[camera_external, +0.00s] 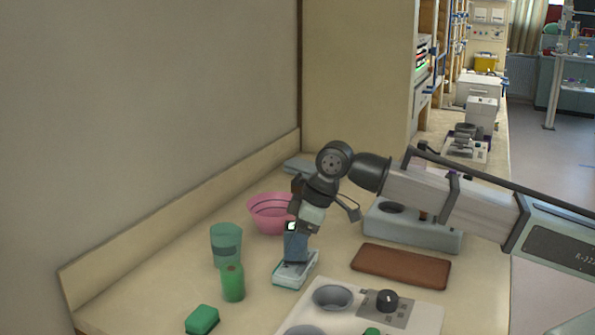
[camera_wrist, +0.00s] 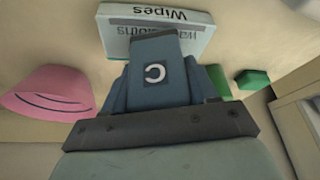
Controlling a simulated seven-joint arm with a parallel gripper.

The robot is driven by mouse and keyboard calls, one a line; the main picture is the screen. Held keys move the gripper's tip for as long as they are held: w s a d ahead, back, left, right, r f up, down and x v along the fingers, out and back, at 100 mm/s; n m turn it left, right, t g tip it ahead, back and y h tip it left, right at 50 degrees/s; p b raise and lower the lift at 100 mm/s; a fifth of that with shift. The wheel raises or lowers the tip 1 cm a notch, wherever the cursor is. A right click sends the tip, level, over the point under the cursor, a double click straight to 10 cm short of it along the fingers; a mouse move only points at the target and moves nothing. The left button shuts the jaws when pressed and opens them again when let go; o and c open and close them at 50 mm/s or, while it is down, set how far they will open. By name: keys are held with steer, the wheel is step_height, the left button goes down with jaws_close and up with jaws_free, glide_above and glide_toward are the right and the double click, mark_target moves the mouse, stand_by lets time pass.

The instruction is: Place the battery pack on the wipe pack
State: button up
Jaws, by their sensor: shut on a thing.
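The wipe pack (camera_external: 291,273) is a flat white and teal pack lying on the counter, left of the brown board. In the wrist view the wipe pack (camera_wrist: 203,37) shows its "Wipes" lettering upside down at the top. My gripper (camera_external: 298,232) points down over it, shut on a blue battery pack (camera_external: 295,247). The battery pack (camera_wrist: 152,66) fills the middle of the wrist view and covers part of the wipe pack. Its lower end is at or just above the wipe pack; I cannot tell whether they touch. The fingertips are mostly hidden.
A pink bowl (camera_external: 268,213) stands behind. A teal cup (camera_external: 226,245), a green container (camera_external: 233,282) and a green block (camera_external: 202,320) are at the left. A brown board (camera_external: 401,265) and a white panel with a knob (camera_external: 415,316) lie to the right.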

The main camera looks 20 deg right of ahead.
steer(key=o, duration=1.4)
steer(key=shift+f, duration=0.1)
steer(key=v, duration=1.2)
steer(key=shift+s, duration=0.1)
